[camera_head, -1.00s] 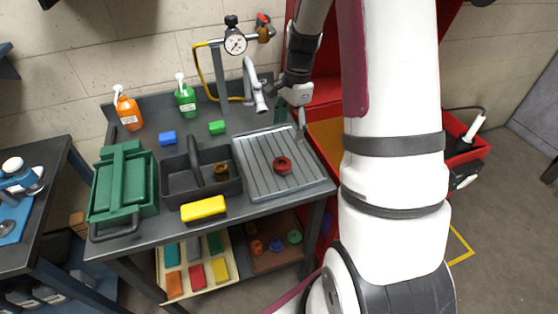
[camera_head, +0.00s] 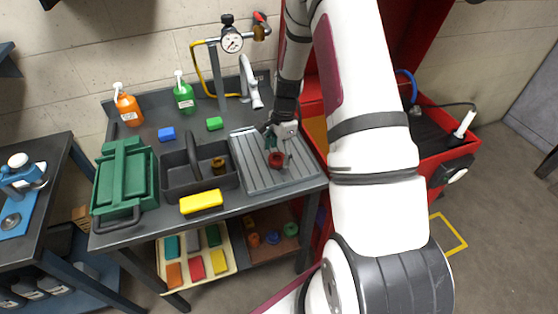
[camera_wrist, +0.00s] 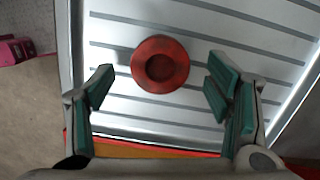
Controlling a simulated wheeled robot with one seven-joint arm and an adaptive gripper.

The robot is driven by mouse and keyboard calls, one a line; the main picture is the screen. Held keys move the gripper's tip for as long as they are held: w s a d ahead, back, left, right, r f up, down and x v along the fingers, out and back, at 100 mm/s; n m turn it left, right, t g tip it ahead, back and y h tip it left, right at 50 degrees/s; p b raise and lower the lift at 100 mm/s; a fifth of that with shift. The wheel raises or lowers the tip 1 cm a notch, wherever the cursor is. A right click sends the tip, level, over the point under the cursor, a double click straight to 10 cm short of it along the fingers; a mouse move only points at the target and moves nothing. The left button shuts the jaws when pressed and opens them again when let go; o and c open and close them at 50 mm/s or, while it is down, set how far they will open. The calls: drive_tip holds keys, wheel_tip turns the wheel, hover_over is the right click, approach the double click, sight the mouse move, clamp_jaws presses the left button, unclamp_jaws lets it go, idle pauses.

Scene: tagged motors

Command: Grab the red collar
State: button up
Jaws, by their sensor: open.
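The red collar (camera_wrist: 141,76), a ring with a dark centre hole, lies on the grey ribbed drain tray (camera_wrist: 215,28). In the head view the collar (camera_head: 276,161) is on the right part of the bench, on the tray (camera_head: 262,182). My gripper (camera_wrist: 159,88) is open, with its green-padded fingers on either side of the collar in the wrist view and clear gaps between. In the head view my gripper (camera_head: 277,142) is over the tray, close to the collar. I cannot tell its exact height above the collar.
A dark caddy (camera_head: 180,183) holding a brass-coloured part stands left of the tray, with a yellow sponge (camera_head: 201,202) in front. A faucet (camera_head: 251,85) rises behind the tray. A green toolbox (camera_head: 123,178) is at the far left of the bench.

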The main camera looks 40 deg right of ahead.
drive_tip(key=shift+a+f, duration=0.1)
drive_tip(key=shift+f, duration=0.85)
drive_tip(key=c, duration=1.5)
drive_tip(key=shift+r, duration=0.2)
